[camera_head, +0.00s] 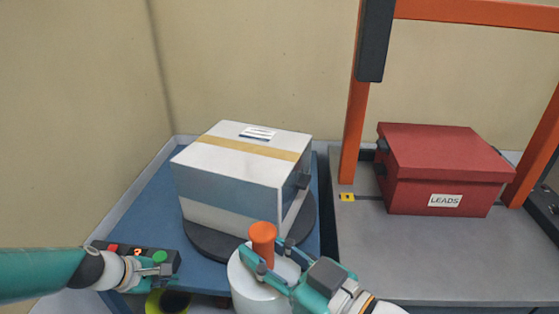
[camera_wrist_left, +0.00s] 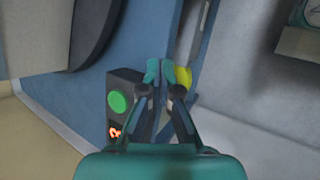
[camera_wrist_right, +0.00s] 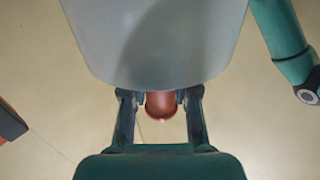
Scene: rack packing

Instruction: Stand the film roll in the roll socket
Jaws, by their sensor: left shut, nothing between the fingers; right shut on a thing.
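The film roll (camera_head: 252,292) is a white cylinder with an orange core end (camera_head: 262,236) sticking out of its top. It looks roughly upright at the table's front edge. My right gripper (camera_head: 274,262) is shut on the film roll at its core end; the right wrist view shows the white roll (camera_wrist_right: 155,40) and the core (camera_wrist_right: 161,106) between the fingers. A yellow ring with a dark centre (camera_head: 172,302), perhaps the roll socket, shows partly at the bottom of the head view. My left gripper (camera_head: 168,269) is shut and empty beside the button box, its tips close together (camera_wrist_left: 166,70).
A white carton with tan tape (camera_head: 221,164) sits on a dark turntable (camera_head: 212,243) on the blue table (camera_head: 148,207). The button box (camera_head: 118,250) has a green button. A red box marked LEADS (camera_head: 440,165) stands on the grey surface under an orange frame (camera_head: 352,130).

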